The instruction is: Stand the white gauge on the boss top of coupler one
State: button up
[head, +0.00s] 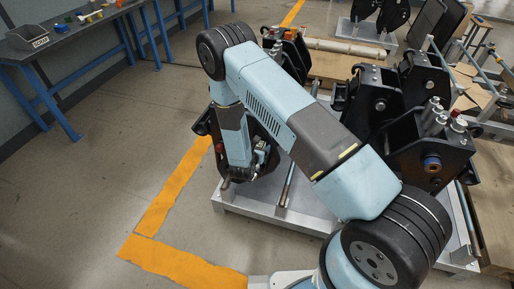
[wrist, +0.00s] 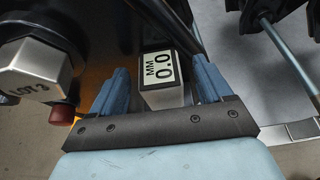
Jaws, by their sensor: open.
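The white gauge (wrist: 162,92), with a display reading "MM 0.0", is between the two fingers of my gripper (wrist: 160,68) in the wrist view. The fingers are open, with one on each side of it. Its base and what it rests on are hidden. In the head view my gripper (head: 243,176) points down beside a black coupler (head: 203,123), mostly hidden behind my arm; I cannot make out the gauge there. A metal hex part stamped "LOT 3" (wrist: 36,74) is close on the left in the wrist view. I cannot tell which coupler is coupler one.
More black couplers stand on the right, one in front (head: 425,160) and one behind (head: 368,103). A red knob (wrist: 62,115) is near my left finger. A pale metal pallet (head: 280,211) lies below. A blue-legged bench (head: 75,35) is far left; the floor between is clear.

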jog(key=v, duration=1.2)
jog(key=shift+r, duration=0.15)
jog(key=w+d+r+m+g+h, duration=0.1)
jog(key=d+r+m+g+h, duration=0.1)
jog(key=d+r+m, duration=0.45)
jog(key=w+d+r+m+g+h, duration=0.15)
jog(key=d+r, duration=0.25)
jog(key=r, duration=0.6)
jog(key=d+r+m+g+h, duration=0.3)
jog(key=d+r+m, duration=0.2)
jog(key=r, duration=0.3)
jog(key=s+d+r+m+g+y, duration=0.2)
jog(key=s+d+r+m+g, duration=0.2)
jog(key=s+d+r+m, duration=0.65)
jog(key=s+a+r+m+t+y, duration=0.2)
jog(key=s+r+m+y, duration=0.6)
jog(key=s+r, duration=0.7)
jog(key=shift+s+r+t+y, duration=0.3)
jog(key=shift+r+t+y, duration=0.25)
jog(key=shift+r+t, duration=0.15)
